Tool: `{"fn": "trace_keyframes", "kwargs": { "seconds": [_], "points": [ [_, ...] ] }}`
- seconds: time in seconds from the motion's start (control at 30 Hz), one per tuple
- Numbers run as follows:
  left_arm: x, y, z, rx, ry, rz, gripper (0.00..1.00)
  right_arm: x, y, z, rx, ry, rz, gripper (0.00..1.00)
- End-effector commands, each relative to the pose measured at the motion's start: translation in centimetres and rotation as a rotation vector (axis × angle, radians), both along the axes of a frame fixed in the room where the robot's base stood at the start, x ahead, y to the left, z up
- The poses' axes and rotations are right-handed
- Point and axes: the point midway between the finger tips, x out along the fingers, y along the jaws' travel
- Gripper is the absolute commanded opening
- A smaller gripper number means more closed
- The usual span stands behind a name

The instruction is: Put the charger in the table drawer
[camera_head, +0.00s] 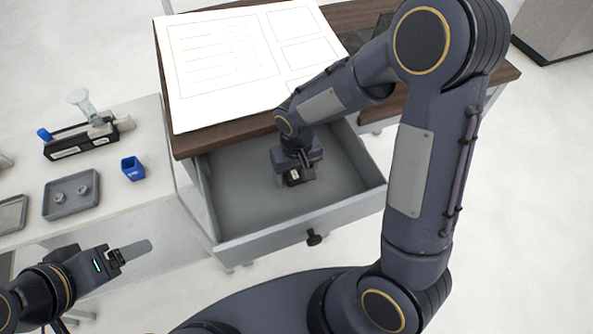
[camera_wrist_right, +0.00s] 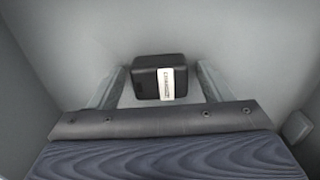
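The charger is a small black block with a white label. It is in the open table drawer (camera_head: 240,195), near the drawer's middle, and shows in the head view (camera_head: 295,178) just below my right gripper. In the right wrist view the charger (camera_wrist_right: 148,80) lies between the two fingers of my right gripper (camera_wrist_right: 160,82), with a small gap on each side. The right gripper is open around it, reaching down into the drawer. My left gripper (camera_head: 132,252) is at the lower left, away from the drawer; its finger opening cannot be made out.
The wooden table (camera_head: 190,142) bears a large white printed sheet (camera_head: 220,65). The drawer front has a dark knob (camera_head: 314,237). On the left, a white bench (camera_head: 110,200) holds a grey tray (camera_head: 88,187), a blue cup (camera_head: 132,168) and a black device (camera_head: 80,142).

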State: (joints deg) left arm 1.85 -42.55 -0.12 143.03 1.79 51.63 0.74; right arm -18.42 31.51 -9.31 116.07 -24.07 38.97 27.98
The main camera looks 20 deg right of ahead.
Motion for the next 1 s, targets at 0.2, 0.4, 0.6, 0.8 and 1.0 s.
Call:
{"fn": "trace_keyframes", "kwargs": {
  "seconds": [0.2, 0.4, 0.6, 0.8, 1.0],
  "points": [
    [0.0, 0.0, 0.3, 0.0, 0.0, 0.0, 0.76, 0.0, 0.0, 0.3, 0.0, 0.0, 0.0, 0.72],
    [0.0, 0.0, 0.3, 0.0, 0.0, 0.0, 0.76, 0.2, 0.0, 2.7, 0.001, -0.006, -0.001, 0.72],
    [0.0, 0.0, 0.3, 0.0, 0.0, 0.0, 0.76, 0.1, 0.1, 7.2, 0.002, -0.007, 0.001, 0.72],
    [0.0, 0.0, 0.3, 0.0, 0.0, 0.0, 0.76, 0.1, 0.0, 10.7, 0.001, -0.004, -0.001, 0.72],
    [0.0, 0.0, 0.3, 0.0, 0.0, 0.0, 0.76, 0.0, 0.0, 12.2, 0.0, -0.001, 0.0, 0.72]
  ]
}}
